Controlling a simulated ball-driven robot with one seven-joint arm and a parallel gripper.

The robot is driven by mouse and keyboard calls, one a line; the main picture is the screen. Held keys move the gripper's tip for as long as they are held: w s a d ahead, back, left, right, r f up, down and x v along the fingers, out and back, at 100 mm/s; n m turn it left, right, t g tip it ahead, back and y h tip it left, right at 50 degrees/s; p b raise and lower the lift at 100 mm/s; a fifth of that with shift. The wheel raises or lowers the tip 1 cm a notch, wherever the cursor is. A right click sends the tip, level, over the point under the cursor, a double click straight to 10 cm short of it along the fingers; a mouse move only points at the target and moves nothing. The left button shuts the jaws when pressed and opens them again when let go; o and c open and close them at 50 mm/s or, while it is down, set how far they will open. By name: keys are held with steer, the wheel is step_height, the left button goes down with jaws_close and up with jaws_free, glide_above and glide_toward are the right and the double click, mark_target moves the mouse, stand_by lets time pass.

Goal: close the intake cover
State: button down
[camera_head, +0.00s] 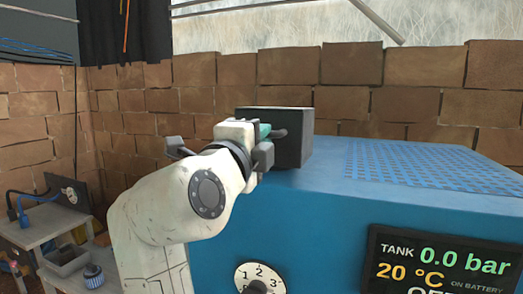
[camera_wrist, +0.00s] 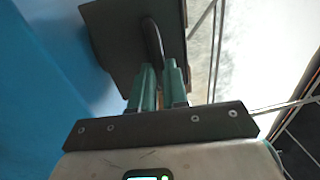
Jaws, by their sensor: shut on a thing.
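The dark grey, box-shaped intake cover (camera_head: 294,150) stands up at the top left edge of the blue machine (camera_head: 330,200). My gripper (camera_head: 268,132) is at its near face, with a green finger partly showing. In the wrist view my gripper (camera_wrist: 160,72) has its two green fingers close together around the dark curved handle (camera_wrist: 153,38) on the cover (camera_wrist: 112,42). The cover's far side and what lies behind it are hidden. My white arm covers part of the machine's left side.
A blue perforated grid (camera_head: 420,165) lies on the machine's top. A dial (camera_head: 260,278) and a black display (camera_head: 445,262) reading 0.0 bar are on its front. A low bench (camera_head: 50,225) stands at the left. A brick wall (camera_head: 350,65) rises behind.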

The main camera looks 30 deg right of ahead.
steer(key=shift+s+a+f+h+b, duration=0.1)
steer(key=shift+f+h+b, duration=0.2)
steer(key=shift+f+b, duration=0.4)
steer(key=c, duration=1.1)
jaws_free()
steer(key=shift+a, duration=0.1)
steer(key=v, duration=1)
steer(key=shift+s+a+f, duration=0.2)
steer(key=shift+s, duration=0.1)
steer(key=shift+a, duration=0.1)
